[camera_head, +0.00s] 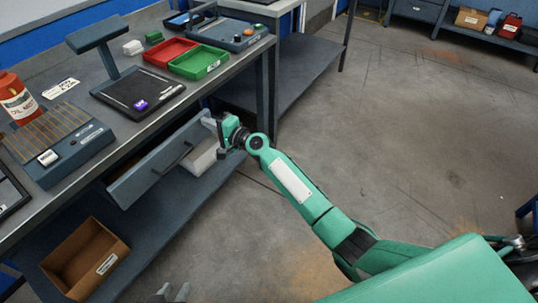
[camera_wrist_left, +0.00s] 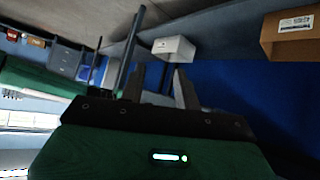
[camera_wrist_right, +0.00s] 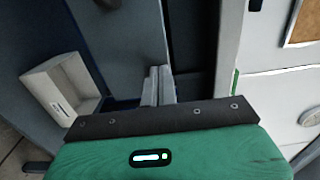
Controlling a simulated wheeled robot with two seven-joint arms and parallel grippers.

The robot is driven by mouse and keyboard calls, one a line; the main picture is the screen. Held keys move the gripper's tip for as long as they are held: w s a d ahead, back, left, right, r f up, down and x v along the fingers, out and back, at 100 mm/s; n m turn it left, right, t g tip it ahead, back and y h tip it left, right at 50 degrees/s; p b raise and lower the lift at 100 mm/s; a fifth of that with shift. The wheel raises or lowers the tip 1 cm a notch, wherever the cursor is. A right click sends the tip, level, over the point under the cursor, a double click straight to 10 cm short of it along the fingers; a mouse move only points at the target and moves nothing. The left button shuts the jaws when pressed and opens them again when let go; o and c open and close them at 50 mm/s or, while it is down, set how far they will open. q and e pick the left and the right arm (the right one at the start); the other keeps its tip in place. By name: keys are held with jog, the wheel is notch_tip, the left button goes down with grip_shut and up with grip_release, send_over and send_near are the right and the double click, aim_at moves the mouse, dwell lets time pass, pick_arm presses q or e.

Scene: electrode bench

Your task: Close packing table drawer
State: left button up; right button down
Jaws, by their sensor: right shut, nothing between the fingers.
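The packing table drawer (camera_head: 145,181) stands partly open under the bench, its grey front with a dark bar handle (camera_head: 173,158) standing out from the table edge. My right gripper (camera_head: 209,122) is shut and empty at the right end of the drawer front; I cannot tell whether it touches. Its closed fingers (camera_wrist_right: 158,86) also show in the right wrist view, against a grey panel. My left gripper (camera_head: 173,293) is low at the bottom edge of the head view, away from the drawer. Its fingers (camera_wrist_left: 156,88) are apart and empty in the left wrist view.
The bench top carries a red tray (camera_head: 170,52), a green tray (camera_head: 199,62), a dark scale (camera_head: 137,93) and a red bottle (camera_head: 16,98). A cardboard box (camera_head: 84,258) and a white box (camera_head: 203,158) are on the lower shelf. Floor to the right is clear.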

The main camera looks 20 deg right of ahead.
pick_arm(q)
jog(key=shift+w+d+r+t+h, duration=0.15)
jog(key=shift+d+t+h, duration=0.35)
jog(key=shift+d, duration=0.4)
